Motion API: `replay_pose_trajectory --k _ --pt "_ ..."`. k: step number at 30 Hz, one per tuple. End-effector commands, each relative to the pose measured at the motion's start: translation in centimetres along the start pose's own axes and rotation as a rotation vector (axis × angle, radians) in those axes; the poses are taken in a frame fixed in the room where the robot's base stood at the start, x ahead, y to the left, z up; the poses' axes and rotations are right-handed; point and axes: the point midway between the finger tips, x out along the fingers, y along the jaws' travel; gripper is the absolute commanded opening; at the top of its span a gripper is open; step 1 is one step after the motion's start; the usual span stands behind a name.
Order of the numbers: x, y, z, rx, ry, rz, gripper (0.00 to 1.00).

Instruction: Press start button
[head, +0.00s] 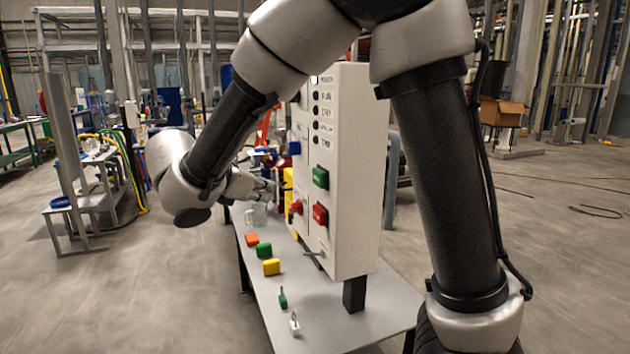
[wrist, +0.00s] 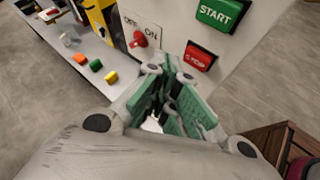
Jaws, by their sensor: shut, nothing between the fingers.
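The green START button (head: 321,177) is on the front of the white control panel (head: 353,150), above the red STOP button (head: 320,214). In the wrist view the START button (wrist: 220,13) is at the top right, its label readable, and the STOP button (wrist: 198,57) is just below it. My gripper (wrist: 177,66) is shut and empty, its green-padded fingers pointing toward the panel. Its tips appear just left of the STOP button in the wrist view, below and left of START. Whether they touch the panel I cannot tell. In the head view my gripper (head: 268,186) is left of the panel, partly hidden.
A red OFF/ON switch (wrist: 138,40) is left of the fingertips on the panel. Orange, green and yellow blocks (head: 271,267) lie on the grey table (head: 330,318). A wooden crate (wrist: 262,148) is at the lower right of the wrist view. Open floor lies left of the table.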

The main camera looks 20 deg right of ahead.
Motion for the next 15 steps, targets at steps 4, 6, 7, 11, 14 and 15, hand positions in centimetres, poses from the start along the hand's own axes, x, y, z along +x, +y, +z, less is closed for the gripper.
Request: replay_pose_trajectory --k 4,6,7,11,14,15 --pt "-0.20 0.39 -0.05 -0.017 -0.011 0.012 0.00" --pt "-0.18 0.37 -0.04 -0.016 -0.010 0.011 0.00" --pt "-0.18 0.37 -0.04 -0.015 -0.010 0.011 0.00" --pt "-0.14 0.33 -0.02 -0.014 -0.009 0.010 0.00" --pt "0.07 0.18 0.16 -0.013 -0.009 0.010 0.00" --pt "0.25 0.06 0.29 -0.012 -0.008 0.010 0.00"
